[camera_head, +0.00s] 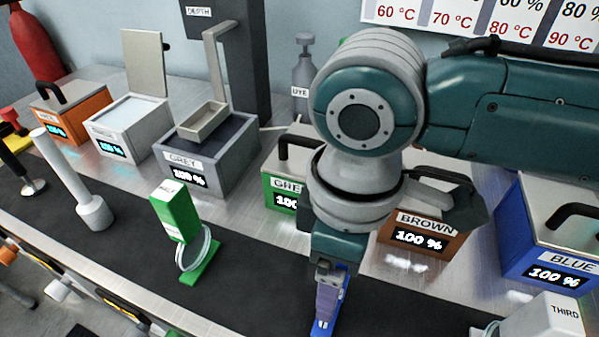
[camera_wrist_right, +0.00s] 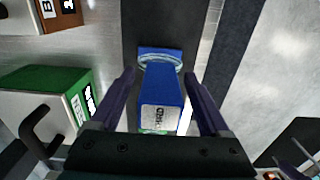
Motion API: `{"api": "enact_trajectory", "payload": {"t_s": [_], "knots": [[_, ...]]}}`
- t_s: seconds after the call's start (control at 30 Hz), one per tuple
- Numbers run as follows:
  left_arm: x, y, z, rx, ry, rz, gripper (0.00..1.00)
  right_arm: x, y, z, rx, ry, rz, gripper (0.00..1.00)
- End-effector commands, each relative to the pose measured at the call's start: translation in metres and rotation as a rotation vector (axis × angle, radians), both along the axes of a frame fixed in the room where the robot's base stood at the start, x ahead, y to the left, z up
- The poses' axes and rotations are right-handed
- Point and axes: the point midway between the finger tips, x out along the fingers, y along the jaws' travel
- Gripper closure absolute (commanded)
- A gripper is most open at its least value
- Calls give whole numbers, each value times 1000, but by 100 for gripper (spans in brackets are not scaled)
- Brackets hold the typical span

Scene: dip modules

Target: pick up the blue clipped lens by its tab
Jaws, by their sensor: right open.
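The blue clipped lens (camera_wrist_right: 160,95) stands on the dark mat in the right wrist view. Its blue block-shaped tab with a white label is close to the camera, and its clear round lens and blue foot are beyond. My right gripper (camera_wrist_right: 159,75) is open, with one purple finger on each side of the tab and a visible gap on both sides. In the head view the right gripper (camera_head: 328,296) points down over the blue lens (camera_head: 322,328), which it mostly hides. My left gripper is not in view.
A green clipped lens (camera_head: 177,215) stands on the mat to the left, and a white THIRD block (camera_head: 552,318) to the right. Lidded brown (camera_head: 420,238), blue (camera_head: 545,235) and green (camera_head: 280,190) baths line the back. A grey bath (camera_head: 205,155) holds a small tray.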

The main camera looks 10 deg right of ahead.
Motion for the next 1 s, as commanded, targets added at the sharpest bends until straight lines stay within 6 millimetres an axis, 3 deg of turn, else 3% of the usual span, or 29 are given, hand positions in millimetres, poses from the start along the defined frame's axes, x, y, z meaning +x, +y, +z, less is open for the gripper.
{"api": "enact_trajectory", "payload": {"t_s": [0.13, 0.8, 1.0], "knots": [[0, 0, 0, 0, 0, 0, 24, 0, 0, 0, 0, 0, 0, 22], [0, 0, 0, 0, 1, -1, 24, 0, 0, 1, 0, 0, -1, 98], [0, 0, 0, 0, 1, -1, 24, 0, 0, 1, 0, 0, -1, 100]]}}
